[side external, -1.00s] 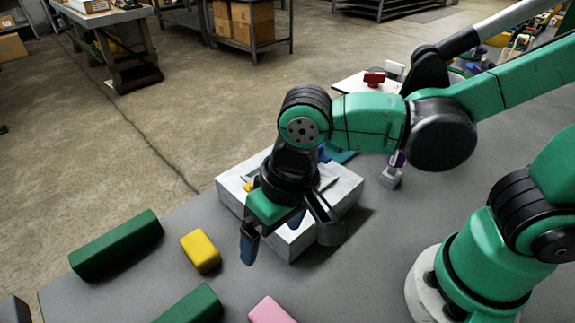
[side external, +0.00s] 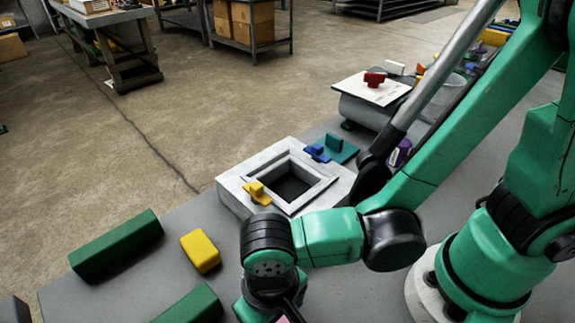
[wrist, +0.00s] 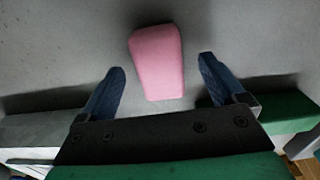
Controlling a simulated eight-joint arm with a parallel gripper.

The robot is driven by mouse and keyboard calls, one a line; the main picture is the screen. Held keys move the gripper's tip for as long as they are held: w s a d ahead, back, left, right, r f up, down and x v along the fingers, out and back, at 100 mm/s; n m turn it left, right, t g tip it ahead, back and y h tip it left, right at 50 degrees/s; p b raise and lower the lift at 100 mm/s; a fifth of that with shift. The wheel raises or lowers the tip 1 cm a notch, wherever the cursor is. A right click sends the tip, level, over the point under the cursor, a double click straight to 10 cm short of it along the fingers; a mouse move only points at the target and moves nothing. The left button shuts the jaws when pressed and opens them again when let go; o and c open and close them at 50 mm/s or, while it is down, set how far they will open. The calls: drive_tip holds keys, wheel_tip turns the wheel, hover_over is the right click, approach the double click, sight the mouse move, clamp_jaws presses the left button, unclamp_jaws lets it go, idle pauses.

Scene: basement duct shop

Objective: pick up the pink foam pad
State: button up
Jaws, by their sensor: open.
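The pink foam pad (wrist: 157,62) lies on the grey table in the wrist view, ahead of and between the two blue fingertips. My gripper (wrist: 160,85) is open, with a gap between each finger and the pad. In the side external view my gripper is low at the bottom edge and its fingers are mostly hidden or cut off. Only a sliver of the pink pad (side external: 283,319) shows there, beneath my wrist.
A green block (side external: 192,306) lies left of my gripper, with a yellow block (side external: 201,251) and a longer green block (side external: 117,245) beyond. A grey square-holed box (side external: 232,196) stands behind. A white board with a red piece (side external: 374,79) is farther back.

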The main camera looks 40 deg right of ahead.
drive_tip(key=c, duration=1.3)
drive_tip(key=shift+c, duration=0.2)
drive_tip(key=shift+r, duration=0.1)
